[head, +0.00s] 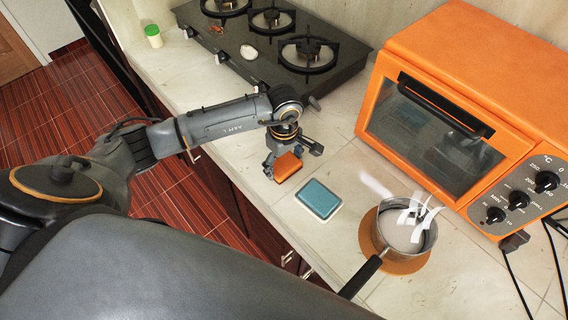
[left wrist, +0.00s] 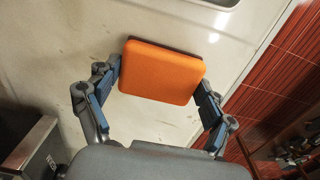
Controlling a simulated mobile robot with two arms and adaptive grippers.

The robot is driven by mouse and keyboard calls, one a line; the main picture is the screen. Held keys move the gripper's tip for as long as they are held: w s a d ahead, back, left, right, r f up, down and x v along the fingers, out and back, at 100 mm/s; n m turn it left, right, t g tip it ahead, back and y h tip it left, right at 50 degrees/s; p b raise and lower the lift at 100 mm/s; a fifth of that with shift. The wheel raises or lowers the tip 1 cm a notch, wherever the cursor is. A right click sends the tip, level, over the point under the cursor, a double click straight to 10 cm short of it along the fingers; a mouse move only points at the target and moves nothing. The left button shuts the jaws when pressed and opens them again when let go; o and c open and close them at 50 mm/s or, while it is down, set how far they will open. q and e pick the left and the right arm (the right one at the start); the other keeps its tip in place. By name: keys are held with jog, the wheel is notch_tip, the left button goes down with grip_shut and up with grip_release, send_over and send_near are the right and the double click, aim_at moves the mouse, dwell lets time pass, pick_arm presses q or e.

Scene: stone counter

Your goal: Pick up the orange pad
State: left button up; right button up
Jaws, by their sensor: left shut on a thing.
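The orange pad (head: 287,167) is a small flat block with rounded corners. In the head view it is at my left gripper (head: 283,163), near the counter's front edge. In the left wrist view the orange pad (left wrist: 162,71) sits between the two blue-padded fingers of my left gripper (left wrist: 160,88), which are shut on its left and right sides. A dark layer shows along the pad's far edge. I cannot tell from these views how far it is above the counter. My right gripper is not in view.
A blue pad (head: 319,199) lies on the counter (head: 306,238) beside the gripper. A pot (head: 430,238) stands on an orange round mat (head: 371,245), its handle toward the front edge. An orange oven (head: 470,65) and a black gas hob (head: 331,75) are behind.

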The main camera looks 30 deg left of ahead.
pick_arm(q)
jog(key=shift+w+r, duration=0.1)
jog(key=shift+r, duration=0.55)
jog(key=s+d+r+b, duration=0.5)
jog(key=s+d+r, duration=0.4)
jog(key=d+r, duration=0.1)
jog(key=shift+d+r, duration=0.4)
jog(key=shift+r, duration=0.45)
